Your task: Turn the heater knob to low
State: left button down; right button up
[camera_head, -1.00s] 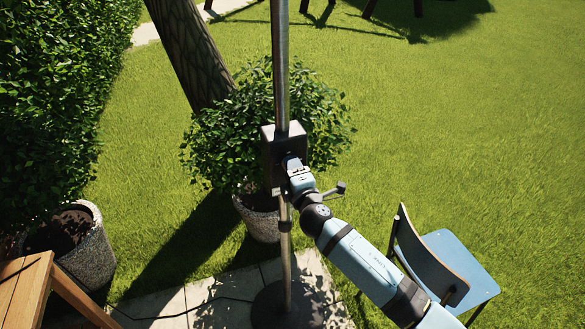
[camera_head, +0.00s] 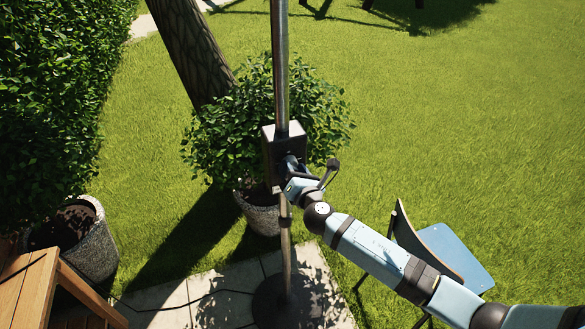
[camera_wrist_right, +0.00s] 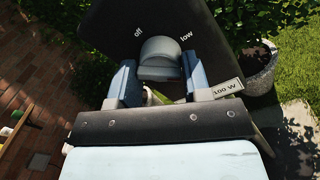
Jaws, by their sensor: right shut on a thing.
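The heater's black control box (camera_head: 270,150) sits on a metal pole in the head view. In the right wrist view its dark panel (camera_wrist_right: 112,28) carries the words "off" and "low". The rounded grey knob (camera_wrist_right: 160,50) sits below and between these words. I cannot tell exactly where it points. My right gripper (camera_head: 291,163) is at the box front, shut on the knob, with one blue finger on each side of it in the wrist view (camera_wrist_right: 160,78). The knob is hidden by the gripper in the head view. My left gripper is not in view.
The heater pole (camera_head: 280,60) rises from a round dark base (camera_head: 270,305) on paving. A potted bush (camera_head: 225,125) stands behind it. A blue chair (camera_head: 455,255) stands right, close to my right arm. A wooden table (camera_head: 25,290) is lower left.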

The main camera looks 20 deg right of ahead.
jog(key=n, duration=0.7)
jog(key=shift+d+f+n+g, duration=0.1)
jog(key=shift+n+g, duration=0.2)
dwell(0.4)
jog(key=o, duration=0.9)
